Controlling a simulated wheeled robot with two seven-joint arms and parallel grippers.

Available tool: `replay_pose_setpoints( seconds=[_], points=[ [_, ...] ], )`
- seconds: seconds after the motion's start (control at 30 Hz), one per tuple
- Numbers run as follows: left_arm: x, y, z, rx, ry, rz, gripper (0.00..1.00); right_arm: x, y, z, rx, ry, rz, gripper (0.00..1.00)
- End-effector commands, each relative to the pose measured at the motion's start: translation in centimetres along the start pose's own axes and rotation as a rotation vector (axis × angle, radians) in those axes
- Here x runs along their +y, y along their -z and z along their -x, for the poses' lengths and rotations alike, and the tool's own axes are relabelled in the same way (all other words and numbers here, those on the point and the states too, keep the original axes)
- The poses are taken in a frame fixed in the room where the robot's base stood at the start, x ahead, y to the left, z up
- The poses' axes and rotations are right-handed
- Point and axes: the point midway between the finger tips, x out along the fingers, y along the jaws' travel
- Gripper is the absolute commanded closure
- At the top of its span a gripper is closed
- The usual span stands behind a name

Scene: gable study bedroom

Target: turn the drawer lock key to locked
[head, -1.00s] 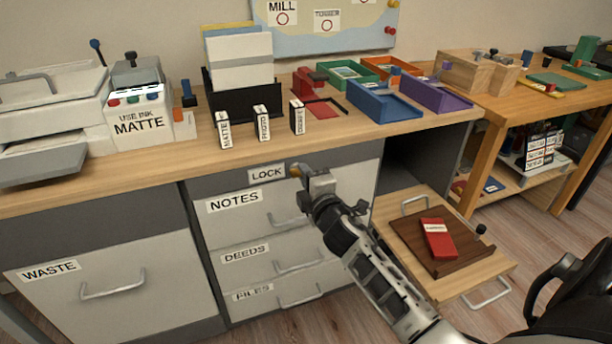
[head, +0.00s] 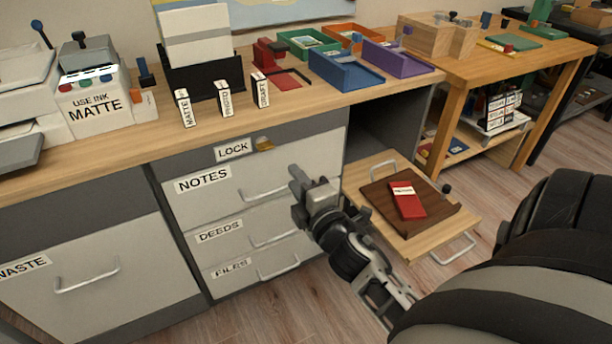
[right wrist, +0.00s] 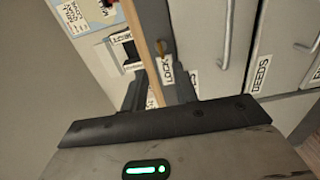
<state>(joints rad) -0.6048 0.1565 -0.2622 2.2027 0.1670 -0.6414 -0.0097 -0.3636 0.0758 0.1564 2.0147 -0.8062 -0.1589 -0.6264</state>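The brass key (head: 264,144) sits in the lock on the dark grey strip above the NOTES drawer (head: 215,190), just right of the LOCK label (head: 233,149). Its bow looks roughly sideways in the head view, but is too small to judge its exact turn. My right gripper (head: 298,180) is below and to the right of the key, apart from it, in front of the NOTES drawer. In the right wrist view its two fingers (right wrist: 157,92) stand apart with nothing held, and the key (right wrist: 161,47) shows beyond them. My left gripper is not in view.
The desk edge (head: 230,122) overhangs above the lock. Drawer handles (head: 265,193) project near my right gripper. A wooden pull-out board (head: 445,236) with a dark tray and red booklet (head: 407,200) stands to the right. Small upright label blocks (head: 225,99) stand on the desk.

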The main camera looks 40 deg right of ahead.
Motion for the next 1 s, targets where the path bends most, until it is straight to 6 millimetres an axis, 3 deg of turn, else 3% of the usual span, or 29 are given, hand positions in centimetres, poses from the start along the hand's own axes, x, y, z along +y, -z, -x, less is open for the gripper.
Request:
replay_pose_setpoints(
  seconds=[0.1,0.3,0.87,1.0],
  points=[
    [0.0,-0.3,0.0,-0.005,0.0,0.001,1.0,-0.1,0.0,2.1,-0.001,0.003,-0.001,0.71],
    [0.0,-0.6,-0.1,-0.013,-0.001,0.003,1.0,0.0,0.0,3.6,-0.001,0.0,0.001,0.71],
    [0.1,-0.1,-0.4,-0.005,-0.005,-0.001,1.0,0.0,0.0,3.6,0.001,0.0,0.001,0.71],
    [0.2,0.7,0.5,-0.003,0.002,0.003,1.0,1.3,0.0,3.6,0.001,-0.001,0.001,0.71]
  ],
)
